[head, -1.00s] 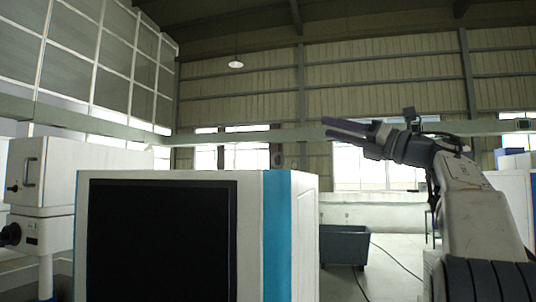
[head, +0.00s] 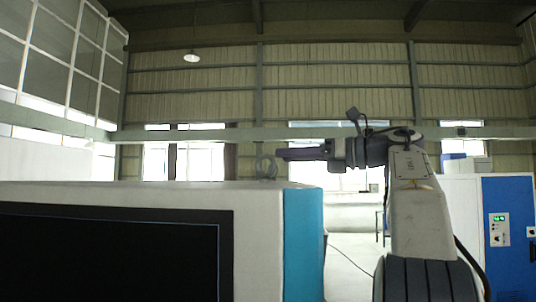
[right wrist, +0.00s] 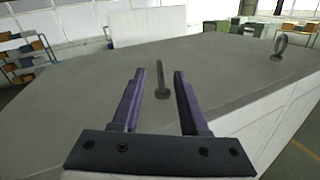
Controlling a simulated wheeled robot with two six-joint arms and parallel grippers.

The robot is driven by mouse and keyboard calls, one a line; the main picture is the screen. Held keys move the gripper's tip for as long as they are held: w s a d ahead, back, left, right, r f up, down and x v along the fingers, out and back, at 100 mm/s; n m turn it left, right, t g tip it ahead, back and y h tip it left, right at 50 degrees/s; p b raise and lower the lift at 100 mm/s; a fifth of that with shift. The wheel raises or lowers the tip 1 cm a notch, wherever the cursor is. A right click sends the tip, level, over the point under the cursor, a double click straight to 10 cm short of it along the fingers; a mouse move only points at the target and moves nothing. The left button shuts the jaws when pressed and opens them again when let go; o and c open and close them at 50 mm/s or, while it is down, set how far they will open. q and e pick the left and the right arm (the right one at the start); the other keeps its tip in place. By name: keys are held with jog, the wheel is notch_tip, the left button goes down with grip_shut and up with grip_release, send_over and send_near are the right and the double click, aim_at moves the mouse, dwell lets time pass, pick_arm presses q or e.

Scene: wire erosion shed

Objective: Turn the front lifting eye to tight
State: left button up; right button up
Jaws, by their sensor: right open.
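A grey ring-shaped lifting eye (head: 265,167) stands on the white machine cabinet (head: 255,188), near its right end in the head view. In the right wrist view one lifting eye (right wrist: 162,80) stands upright, nearly edge-on, in the gap between my finger tips. A second lifting eye (right wrist: 279,45) stands farther off at the right, its ring facing the camera more. Which is the front one I cannot tell for certain. My right gripper (head: 281,154) is open, pointing left just above the cabinet top; its purple fingers (right wrist: 160,74) touch neither eye. My left gripper is out of view.
The cabinet top around the eyes is clear. Its dark front panel (head: 110,255) and blue corner strip (head: 303,245) face me. A blue and white cabinet (head: 508,235) stands at the right. Shelves with boxes (right wrist: 28,58) are in the background.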

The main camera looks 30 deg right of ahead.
aim_at(271, 156)
jog(key=p+x, duration=0.1)
jog(key=x, duration=0.3)
jog(key=shift+a+r, duration=0.1)
jog(key=shift+r, duration=0.05)
jog(key=shift+w+a, duration=0.2)
jog(key=shift+w, duration=0.3)
